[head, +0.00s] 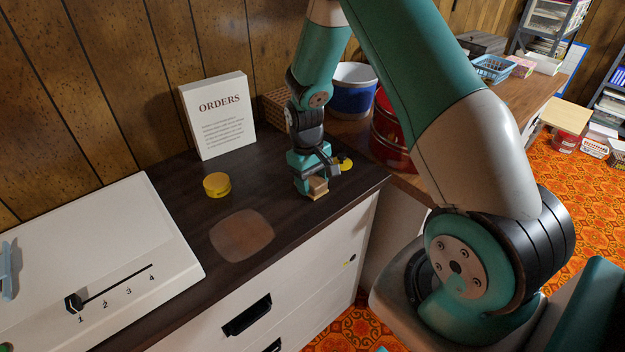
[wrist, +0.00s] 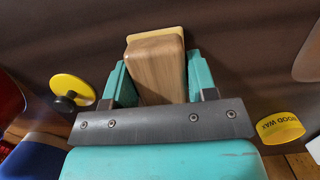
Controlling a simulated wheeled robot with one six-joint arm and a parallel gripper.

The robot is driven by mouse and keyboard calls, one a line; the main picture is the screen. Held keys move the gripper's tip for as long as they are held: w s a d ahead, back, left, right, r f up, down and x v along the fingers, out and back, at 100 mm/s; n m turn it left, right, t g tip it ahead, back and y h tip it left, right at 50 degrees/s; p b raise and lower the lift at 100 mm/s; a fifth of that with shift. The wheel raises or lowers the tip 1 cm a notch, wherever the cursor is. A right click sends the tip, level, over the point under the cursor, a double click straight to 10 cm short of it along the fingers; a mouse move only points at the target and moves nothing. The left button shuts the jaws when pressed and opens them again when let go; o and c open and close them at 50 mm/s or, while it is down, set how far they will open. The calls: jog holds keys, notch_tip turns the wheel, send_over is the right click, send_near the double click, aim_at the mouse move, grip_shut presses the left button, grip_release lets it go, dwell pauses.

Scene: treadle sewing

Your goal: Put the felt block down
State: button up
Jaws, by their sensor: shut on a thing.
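The felt block is a wooden block (head: 318,185) with a pale yellow felt layer on its lower end. In the wrist view the block (wrist: 158,68) sits between the two teal fingers, its felt end pointing away from my gripper. My gripper (head: 314,178) is shut on the block and points down over the right end of the dark cabinet top (head: 190,225). The felt end is at or just above the surface; I cannot tell whether it touches.
A yellow wood wax tin (head: 217,184) stands left of my gripper. A yellow disc with a black knob (wrist: 72,88) lies close by on the other side. An ORDERS sign (head: 219,115) stands behind. A pale patch (head: 242,236) marks the clear front of the top.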

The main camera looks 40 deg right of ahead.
jog(key=o, duration=1)
jog(key=shift+f, duration=0.1)
notch_tip(320, 180, up, 12)
jog(key=w, duration=0.2)
jog(key=s+a+r+n+t+y, duration=0.1)
jog(key=s+a+r+n, duration=0.1)
jog(key=s+a+r, duration=0.3)
jog(key=s+a+r+n+y, duration=0.1)
jog(key=s+a+r, duration=0.25)
jog(key=a, duration=0.45)
jog(key=shift+s+a+r+n+t+y+p, duration=0.1)
jog(key=shift+s+a+r+n+y+p, duration=0.4)
jog(key=shift+s+a+r, duration=1.55)
jog(key=shift+s+a+r+n+t+y+p, duration=0.2)
jog(key=shift+s+a+r+n+p, duration=0.7)
jog(key=shift+s, duration=2.15)
jog(key=shift+s+a+r+n+y+p, duration=0.35)
jog(key=shift+s+a+r, duration=1.2)
jog(key=shift+s, duration=1)
